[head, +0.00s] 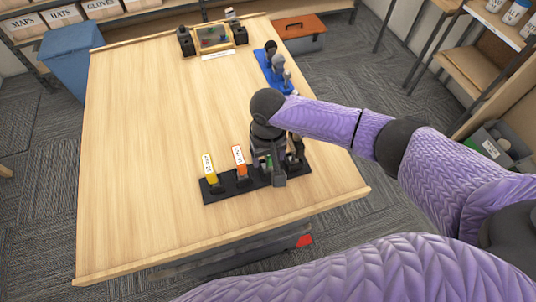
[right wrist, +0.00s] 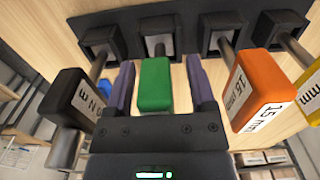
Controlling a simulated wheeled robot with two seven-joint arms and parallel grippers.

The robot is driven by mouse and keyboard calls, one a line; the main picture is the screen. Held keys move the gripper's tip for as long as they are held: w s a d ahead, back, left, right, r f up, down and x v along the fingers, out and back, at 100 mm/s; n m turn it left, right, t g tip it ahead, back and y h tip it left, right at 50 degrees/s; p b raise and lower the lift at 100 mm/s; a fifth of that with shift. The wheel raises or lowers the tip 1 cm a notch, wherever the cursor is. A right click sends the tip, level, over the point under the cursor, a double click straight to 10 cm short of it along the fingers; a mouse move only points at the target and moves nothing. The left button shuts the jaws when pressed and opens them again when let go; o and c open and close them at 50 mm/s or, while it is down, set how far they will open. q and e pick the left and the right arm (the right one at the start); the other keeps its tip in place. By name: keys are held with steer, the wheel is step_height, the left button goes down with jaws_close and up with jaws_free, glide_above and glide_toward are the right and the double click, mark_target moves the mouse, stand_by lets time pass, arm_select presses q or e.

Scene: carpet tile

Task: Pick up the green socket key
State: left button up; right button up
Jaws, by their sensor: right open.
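The green socket key (right wrist: 155,84) stands in a black rack (head: 214,197) on the table, its shaft in a holder. In the right wrist view its green handle lies between the two fingers of my right gripper (right wrist: 158,78), which is open, with gaps seen on both sides. In the head view a bit of green (head: 268,161) shows beside my right gripper (head: 270,174), which hides most of the key. An orange key (head: 239,160) and a yellow key (head: 209,167) stand to its left there. A black key (right wrist: 75,95) stands on its other side. My left gripper is out of view.
At the table's far end are a blue stand (head: 268,74) with dark tools and a framed panel (head: 213,38) between black blocks. The table's middle and left (head: 150,130) are clear. A blue bin (head: 66,62) and shelves stand beyond.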

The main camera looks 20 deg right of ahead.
jaws_close()
stand_by(1.4)
